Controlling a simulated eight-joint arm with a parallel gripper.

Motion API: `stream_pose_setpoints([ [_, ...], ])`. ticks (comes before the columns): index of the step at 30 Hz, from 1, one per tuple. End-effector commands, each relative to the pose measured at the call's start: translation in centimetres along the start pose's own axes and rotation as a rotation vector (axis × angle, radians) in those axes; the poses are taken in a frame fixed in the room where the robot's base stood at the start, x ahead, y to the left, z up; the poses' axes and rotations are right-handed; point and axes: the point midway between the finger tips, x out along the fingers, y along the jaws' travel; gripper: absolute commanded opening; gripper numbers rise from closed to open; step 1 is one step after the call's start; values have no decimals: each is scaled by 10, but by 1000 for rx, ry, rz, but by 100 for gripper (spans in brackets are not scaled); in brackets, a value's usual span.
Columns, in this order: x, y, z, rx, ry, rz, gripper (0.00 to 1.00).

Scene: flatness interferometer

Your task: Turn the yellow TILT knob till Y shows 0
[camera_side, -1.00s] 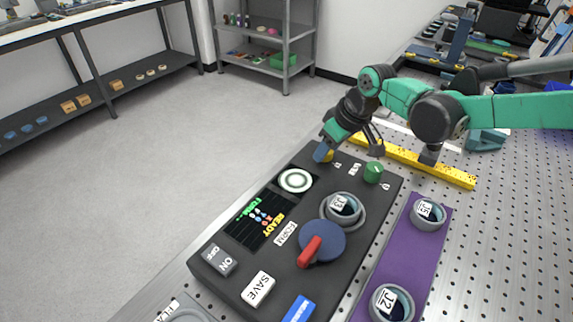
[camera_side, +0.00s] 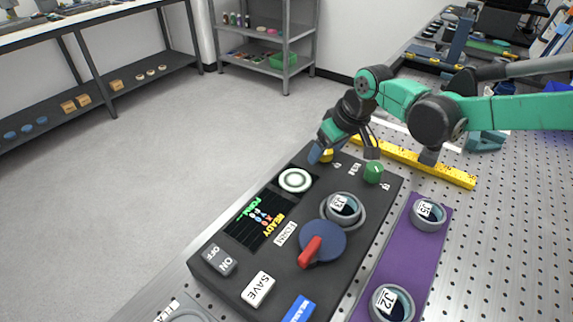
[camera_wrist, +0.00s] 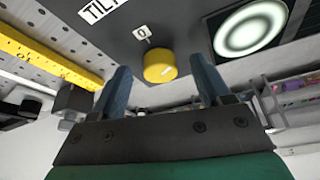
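The yellow TILT knob (camera_side: 327,156) is at the far end of the dark control panel (camera_side: 225,288), partly hidden by my gripper (camera_side: 316,154) in the side view. In the wrist view the yellow knob (camera_wrist: 160,66) is near a "0" label, with a TILT label behind it. My gripper (camera_wrist: 162,78) is open, with one blue finger to each side of the knob and a visible gap on both sides. The screen (camera_side: 260,222) shows READY and several coloured characters; I cannot read the Y value.
A green knob (camera_side: 373,172) stands close to my gripper. A round ringed display (camera_side: 295,180) is beside the screen. A red-handled blue dial (camera_side: 322,243) is nearer the front. A yellow perforated bar (camera_side: 425,166) lies behind the panel.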

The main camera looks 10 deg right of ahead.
Motion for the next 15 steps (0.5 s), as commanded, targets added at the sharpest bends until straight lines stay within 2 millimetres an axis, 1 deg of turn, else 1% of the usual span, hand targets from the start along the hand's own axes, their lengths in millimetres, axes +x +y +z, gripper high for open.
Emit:
stream_pose_setpoints([
  [8,-3,0,0,0,1,0,70],
  [11,-13,0,-1,0,1,0,70],
  [15,-32,0,0,0,1,0,70],
])
